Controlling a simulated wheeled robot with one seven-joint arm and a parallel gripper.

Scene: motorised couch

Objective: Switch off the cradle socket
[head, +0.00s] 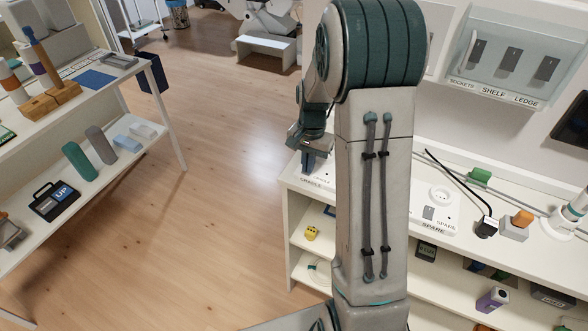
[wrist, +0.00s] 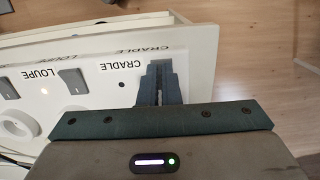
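The socket strip (wrist: 98,98) has the upside-down label CRADLE (wrist: 120,66) near its end in the wrist view. A small round lamp (wrist: 122,85) by the CRADLE label looks dark. In the head view my gripper (head: 313,160) points down at the left end of the bench, partly behind my arm.
The LOUPE switch (wrist: 72,80) is close by, with a lit lamp (wrist: 45,90) beside it. A SPARE socket (head: 440,196) and a black plug (head: 487,227) lie farther right. A shelf unit (head: 160,92) stands at left, with clear floor between.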

